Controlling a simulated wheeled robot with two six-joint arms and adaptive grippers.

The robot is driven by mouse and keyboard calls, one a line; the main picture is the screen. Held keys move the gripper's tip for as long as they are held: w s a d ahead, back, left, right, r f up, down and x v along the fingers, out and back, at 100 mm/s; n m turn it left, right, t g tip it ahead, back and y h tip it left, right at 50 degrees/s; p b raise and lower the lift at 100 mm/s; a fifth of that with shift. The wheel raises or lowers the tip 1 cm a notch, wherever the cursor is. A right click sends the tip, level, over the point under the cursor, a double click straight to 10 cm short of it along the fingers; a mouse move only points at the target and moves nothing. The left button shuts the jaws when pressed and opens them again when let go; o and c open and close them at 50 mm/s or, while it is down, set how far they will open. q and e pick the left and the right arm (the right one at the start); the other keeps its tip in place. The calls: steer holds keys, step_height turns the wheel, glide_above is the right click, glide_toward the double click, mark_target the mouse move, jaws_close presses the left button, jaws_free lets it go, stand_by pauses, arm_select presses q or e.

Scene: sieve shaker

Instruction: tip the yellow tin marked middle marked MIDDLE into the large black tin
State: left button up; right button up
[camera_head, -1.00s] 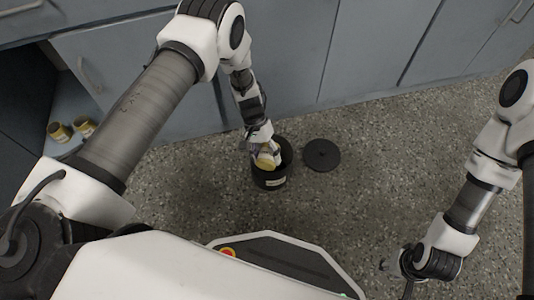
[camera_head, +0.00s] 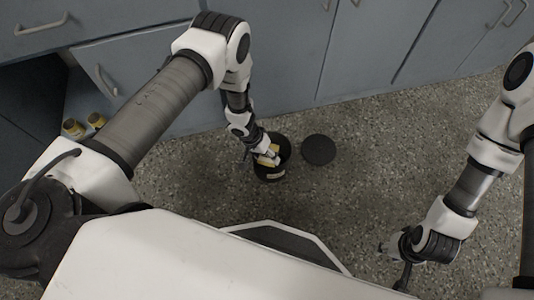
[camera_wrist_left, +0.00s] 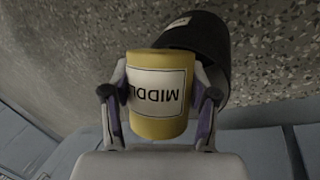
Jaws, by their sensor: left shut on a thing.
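The yellow tin (camera_wrist_left: 157,122) shows a white label reading "MIDDL" in the left wrist view, with the print upside down. My left gripper (camera_wrist_left: 160,105) is shut on it, one finger on each side. In the head view the left gripper (camera_head: 266,154) holds the yellow tin (camera_head: 268,158) at the mouth of the large black tin (camera_head: 270,174), which stands on the floor. The black tin also shows behind the yellow tin in the left wrist view (camera_wrist_left: 212,45). The inside of the black tin is mostly hidden. My right gripper (camera_head: 398,262) is at the lower right, away from the tins; its fingers are unclear.
A round black lid (camera_head: 318,150) lies on the speckled floor right of the black tin. Two more yellow tins (camera_head: 96,120) stand in the open cupboard at the left. Grey-blue cabinets (camera_head: 290,60) line the back. Floor to the right is clear.

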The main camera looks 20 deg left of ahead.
arm_select(q)
steer(key=shift+s+r+m+t+p, duration=0.15)
steer(key=shift+t+p, duration=0.7)
steer(key=shift+p, duration=2)
steer(key=shift+w+f+m+t+p, duration=0.15)
steer(key=shift+t+p, duration=0.7)
steer(key=shift+p, duration=2)
steer(key=shift+s+f+t+p, duration=0.1)
steer(key=shift+t+p, duration=0.2)
steer(key=shift+t, duration=0.1)
steer(key=shift+f, duration=0.25)
steer(key=shift+t+p, duration=0.4)
steer(key=shift+t, duration=0.3)
steer(key=shift+w+f+m+t+b, duration=0.2)
steer(key=shift+f+m+t+b, duration=0.2)
steer(key=shift+t, duration=0.4)
steer(key=shift+w+f+t+b, duration=0.1)
steer(key=shift+w+t+b, duration=0.2)
steer(key=shift+t, duration=0.4)
steer(key=shift+r, duration=0.2)
